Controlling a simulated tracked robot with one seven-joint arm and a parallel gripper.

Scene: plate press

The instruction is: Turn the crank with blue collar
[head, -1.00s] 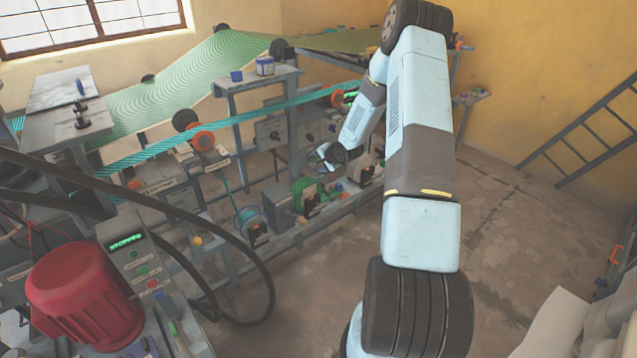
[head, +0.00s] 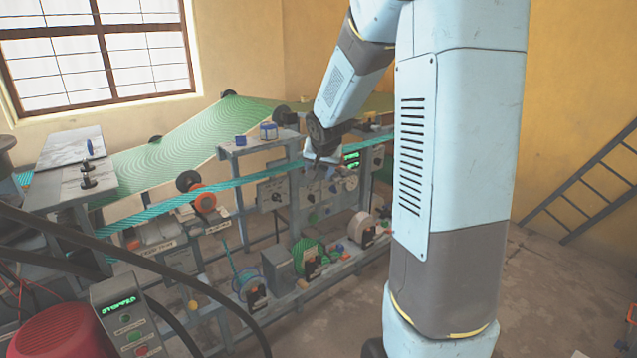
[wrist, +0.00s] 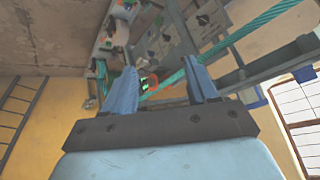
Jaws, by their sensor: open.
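My gripper (head: 318,163) is small in the head view, in front of the upper instrument panel (head: 277,194) of the machine. In the wrist view its two blue fingers stand wide apart and the space between the fingertips (wrist: 163,75) is empty. Beyond the fingers are a teal strand, panels with dark knobs (wrist: 203,20) and a lit green display (wrist: 145,85). I cannot make out for sure a crank with a blue collar. A small blue part (head: 341,248) shows on the lower rail, too small to identify.
The teal strand (head: 250,178) crosses the machine close to my gripper. Thick black hoses (head: 150,265) loop at the left, by a red motor (head: 60,335) and a control box (head: 125,318). Green and teal spools (head: 306,257) sit low. Open floor lies right, before a ladder (head: 590,190).

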